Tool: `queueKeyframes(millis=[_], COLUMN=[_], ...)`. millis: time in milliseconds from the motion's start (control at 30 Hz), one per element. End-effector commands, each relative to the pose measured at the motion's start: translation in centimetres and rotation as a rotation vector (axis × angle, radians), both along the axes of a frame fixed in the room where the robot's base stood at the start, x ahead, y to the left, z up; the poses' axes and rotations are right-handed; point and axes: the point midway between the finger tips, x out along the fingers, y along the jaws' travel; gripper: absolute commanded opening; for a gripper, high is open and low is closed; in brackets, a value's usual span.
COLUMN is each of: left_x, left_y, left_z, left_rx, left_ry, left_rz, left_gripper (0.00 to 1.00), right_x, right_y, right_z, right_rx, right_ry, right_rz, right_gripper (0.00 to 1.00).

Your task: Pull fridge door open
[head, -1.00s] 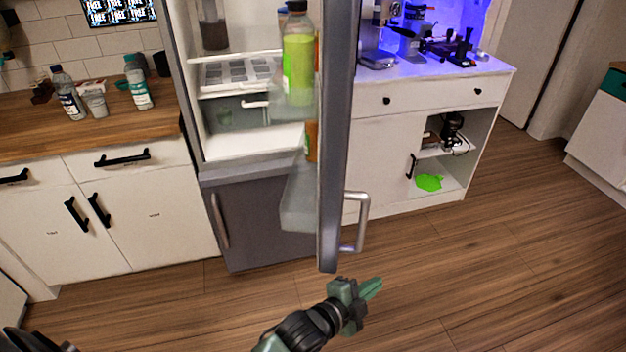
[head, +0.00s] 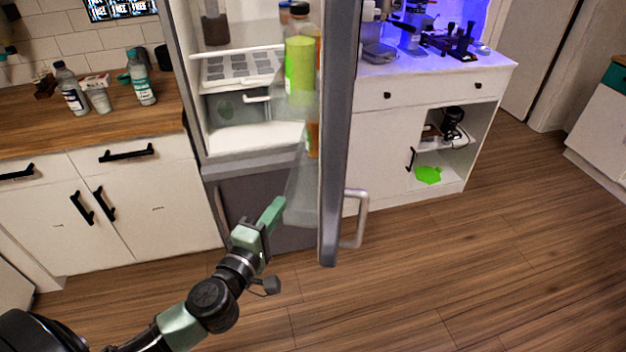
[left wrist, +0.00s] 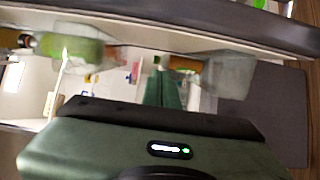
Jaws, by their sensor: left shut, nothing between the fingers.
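The grey fridge door (head: 341,130) stands open, swung out toward me, with its edge facing the head view. Its metal handle (head: 361,218) is on the door's right side, low down. The fridge interior (head: 255,140) shows to the left of the door. My left gripper (head: 275,212) is shut and empty. In the head view it appears left of the door, on the inner side, in front of the lower compartment. In the left wrist view its green fingers (left wrist: 164,90) point toward the inner shelves. I cannot tell whether they touch the door. My right gripper is not in view.
A green bottle (head: 299,65) stands in the door shelf. A wooden counter (head: 100,128) with bottles is at the left. A white cabinet (head: 440,85) with an espresso machine is at the right. The wooden floor (head: 450,270) at the right is clear.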

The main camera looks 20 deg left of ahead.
Motion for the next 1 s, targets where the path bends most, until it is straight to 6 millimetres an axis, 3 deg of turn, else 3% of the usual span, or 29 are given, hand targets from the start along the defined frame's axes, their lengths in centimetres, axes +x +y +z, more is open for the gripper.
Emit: queueKeyframes(millis=[167, 500, 733, 1000], left_x=[2.5, 9.8, 10.5, 10.7], left_y=[0.0, 0.0, -3.1, -3.9], left_z=[0.4, 0.3, 0.0, 0.0], left_rx=[-0.001, 0.0, -0.001, 0.003], left_ry=[-0.005, -0.004, 0.0, 0.0], left_rz=[0.001, 0.0, -0.002, -0.002], left_gripper=[0.0, 0.0, 0.0, 0.0], right_x=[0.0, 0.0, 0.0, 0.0], right_y=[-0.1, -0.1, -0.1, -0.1], right_z=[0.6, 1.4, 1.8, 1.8], right_rx=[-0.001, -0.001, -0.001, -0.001], right_ry=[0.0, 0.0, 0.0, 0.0], right_rz=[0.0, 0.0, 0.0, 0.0], right_gripper=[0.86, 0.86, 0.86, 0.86])
